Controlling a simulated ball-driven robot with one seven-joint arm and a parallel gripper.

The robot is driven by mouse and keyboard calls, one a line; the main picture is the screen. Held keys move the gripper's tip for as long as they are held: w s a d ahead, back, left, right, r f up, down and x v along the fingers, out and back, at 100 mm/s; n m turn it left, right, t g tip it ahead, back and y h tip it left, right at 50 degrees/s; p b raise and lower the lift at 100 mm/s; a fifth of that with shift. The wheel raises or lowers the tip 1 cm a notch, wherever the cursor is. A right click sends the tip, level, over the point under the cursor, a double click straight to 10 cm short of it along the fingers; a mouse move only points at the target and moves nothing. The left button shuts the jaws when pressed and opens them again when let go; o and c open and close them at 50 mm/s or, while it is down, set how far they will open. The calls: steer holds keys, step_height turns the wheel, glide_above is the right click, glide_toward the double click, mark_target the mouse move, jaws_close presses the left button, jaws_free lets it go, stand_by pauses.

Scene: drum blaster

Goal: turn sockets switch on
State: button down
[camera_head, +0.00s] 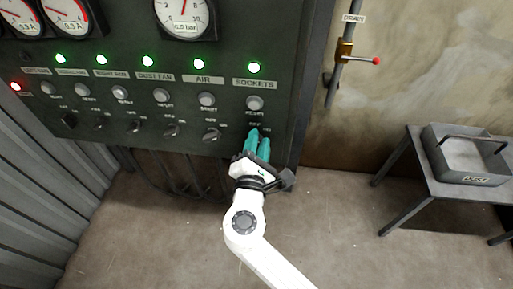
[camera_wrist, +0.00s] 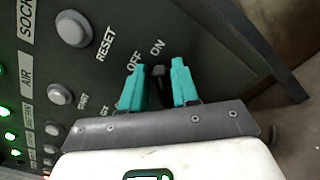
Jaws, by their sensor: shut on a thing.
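The sockets switch (camera_wrist: 158,71) is a small dark knob below the OFF and ON marks, seen between my teal fingertips in the wrist view. My gripper (camera_wrist: 158,80) is shut on it, one finger on each side; it also shows at the panel in the head view (camera_head: 259,139). The fingers hide the switch in the head view. Which mark the knob points to I cannot tell.
The dark panel (camera_head: 130,75) carries a row of similar switches, such as the air switch (camera_head: 211,134), to the left. A pipe with a red-tipped valve (camera_head: 345,52) is on the right wall. A table (camera_head: 440,188) with a grey bin (camera_head: 465,155) stands right. The floor between is clear.

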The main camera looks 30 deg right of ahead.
steer(key=shift+s+d+f+m+b, duration=0.1)
steer(key=shift+f+m+b, duration=0.05)
steer(key=shift+m+b, duration=0.45)
steer(key=shift+f+m+b, duration=0.15)
steer(key=shift+m+b, duration=0.25)
steer(key=shift+m, duration=0.6)
steer(key=c, duration=1.1)
jaws_free()
steer(key=v, duration=1)
steer(key=shift+s+a, duration=0.2)
steer(key=shift+s, duration=0.15)
